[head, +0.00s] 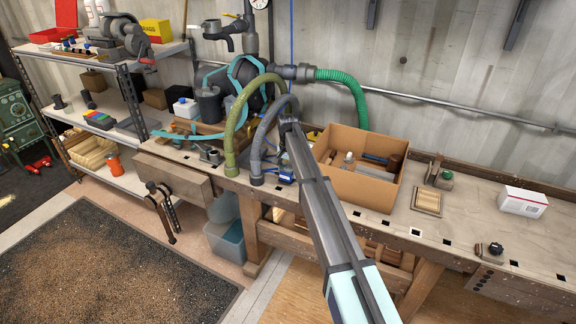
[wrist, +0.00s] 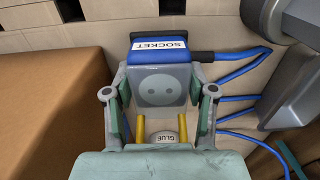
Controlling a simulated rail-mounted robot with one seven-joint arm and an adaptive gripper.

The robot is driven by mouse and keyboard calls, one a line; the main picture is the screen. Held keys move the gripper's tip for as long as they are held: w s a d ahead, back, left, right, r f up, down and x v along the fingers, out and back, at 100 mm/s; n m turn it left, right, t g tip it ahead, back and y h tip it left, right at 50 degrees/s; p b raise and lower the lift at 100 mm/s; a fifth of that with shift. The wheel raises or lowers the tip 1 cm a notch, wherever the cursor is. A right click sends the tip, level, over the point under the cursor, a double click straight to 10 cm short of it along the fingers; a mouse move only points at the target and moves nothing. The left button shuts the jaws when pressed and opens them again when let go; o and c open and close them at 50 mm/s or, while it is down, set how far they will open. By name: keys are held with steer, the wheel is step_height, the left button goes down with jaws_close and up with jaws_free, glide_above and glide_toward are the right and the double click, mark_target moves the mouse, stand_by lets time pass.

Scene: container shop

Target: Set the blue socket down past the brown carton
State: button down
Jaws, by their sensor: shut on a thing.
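The blue socket (wrist: 160,50), a grey-faced block with a blue top and a white SOCKET label, sits between the fingers of my gripper (wrist: 160,98) in the wrist view. My gripper is shut on it. A blue cable runs from it to the right. In the head view the blue socket (head: 287,177) shows small at the bench's front, left of the brown carton; my arm hides most of my gripper there. The brown carton (head: 352,188) is open-topped and holds several items. Its wall (wrist: 50,110) fills the left of the wrist view.
Green and grey hoses (head: 235,125) arch left of my arm. Right of the carton are a small wooden frame (head: 428,201) and a white box (head: 522,202), with bare bench (head: 475,210) between them.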

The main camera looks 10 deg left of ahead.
mark_target(288, 168)
steer(key=shift+f, duration=0.7)
steer(key=shift+c, duration=1.8)
jaws_free()
steer(key=shift+f, duration=0.15)
step_height(288, 168, up, 12)
steer(key=b, duration=0.2)
steer(key=shift+b, duration=0.35)
steer(key=shift+s, duration=0.1)
